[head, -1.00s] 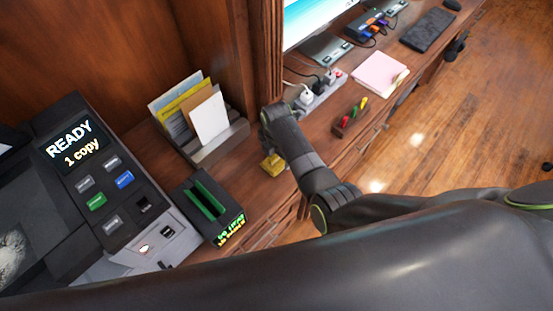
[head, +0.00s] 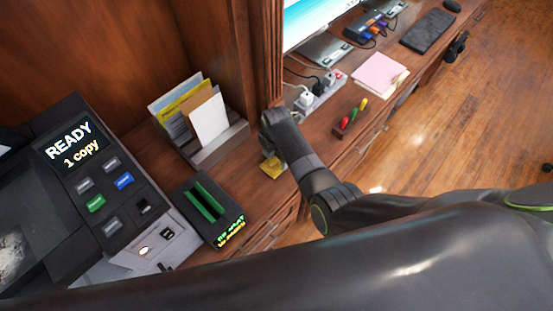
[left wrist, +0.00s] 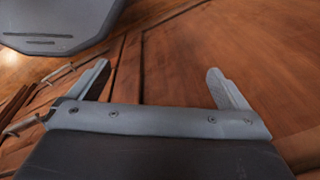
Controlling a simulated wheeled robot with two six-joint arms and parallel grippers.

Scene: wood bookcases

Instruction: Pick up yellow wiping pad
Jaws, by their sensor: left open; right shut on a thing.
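The yellow wiping pad (head: 272,167) is on the wooden desk in the head view, right of the envelope holder. My right gripper (head: 270,154) is over the pad and shut on it; the wrist hides much of the fingers and part of the pad. I cannot tell whether the pad is clear of the desk. My left gripper (left wrist: 160,85) shows in the left wrist view, open with nothing between its fingers, in front of wood.
An envelope holder (head: 222,142) stands behind and left of the pad. A black box with a green slot (head: 207,207) and a copier (head: 98,190) are at left.

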